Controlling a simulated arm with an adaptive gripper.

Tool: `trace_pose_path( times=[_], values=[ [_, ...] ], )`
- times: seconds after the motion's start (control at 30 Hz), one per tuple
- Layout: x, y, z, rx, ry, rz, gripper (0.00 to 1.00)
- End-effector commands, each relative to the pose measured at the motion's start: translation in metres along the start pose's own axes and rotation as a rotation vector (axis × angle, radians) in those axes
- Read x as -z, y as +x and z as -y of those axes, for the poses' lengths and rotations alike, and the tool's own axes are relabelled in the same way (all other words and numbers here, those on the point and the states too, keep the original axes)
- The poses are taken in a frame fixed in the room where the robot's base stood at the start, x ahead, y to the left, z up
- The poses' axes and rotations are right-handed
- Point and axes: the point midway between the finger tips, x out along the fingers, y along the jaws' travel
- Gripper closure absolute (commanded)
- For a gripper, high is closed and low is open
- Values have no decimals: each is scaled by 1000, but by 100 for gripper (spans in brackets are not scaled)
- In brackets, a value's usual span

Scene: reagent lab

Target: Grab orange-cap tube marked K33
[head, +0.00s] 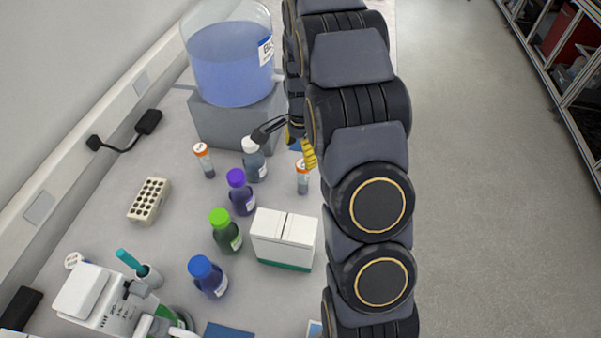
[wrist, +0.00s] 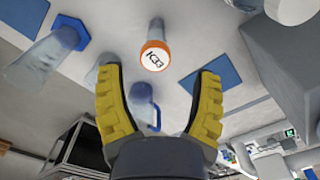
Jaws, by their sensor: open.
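The orange-cap tube marked K33 (wrist: 155,56) is in the wrist view, seen cap-on, with its pale body behind the cap. It lies just beyond the fingertips and between their lines, apart from both fingers. My gripper (wrist: 158,76) has its two yellow fingers spread, with nothing held between them. In the head view, one yellow finger (head: 309,153) shows beside my arm, close to an orange-cap tube (head: 302,179) standing upright. A second orange-cap tube (head: 203,160) stands further left. The cap marks are too small to read in the head view.
A wash bottle (head: 254,162), a purple-cap bottle (head: 241,193) and a white box (head: 284,238) stand near the tubes. A large blue-filled tank (head: 232,65) sits on a grey block (head: 236,122) behind. In the wrist view, clear glassware (wrist: 42,58) stands left of the fingers.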

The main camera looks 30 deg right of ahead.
Motion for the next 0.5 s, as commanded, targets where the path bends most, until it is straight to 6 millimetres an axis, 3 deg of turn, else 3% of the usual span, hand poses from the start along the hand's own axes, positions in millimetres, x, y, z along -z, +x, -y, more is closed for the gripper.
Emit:
trace_pose_path(
  times=[0.5],
  values=[
    [5, 57, -6, -5, 4, 3, 35]
  ],
)
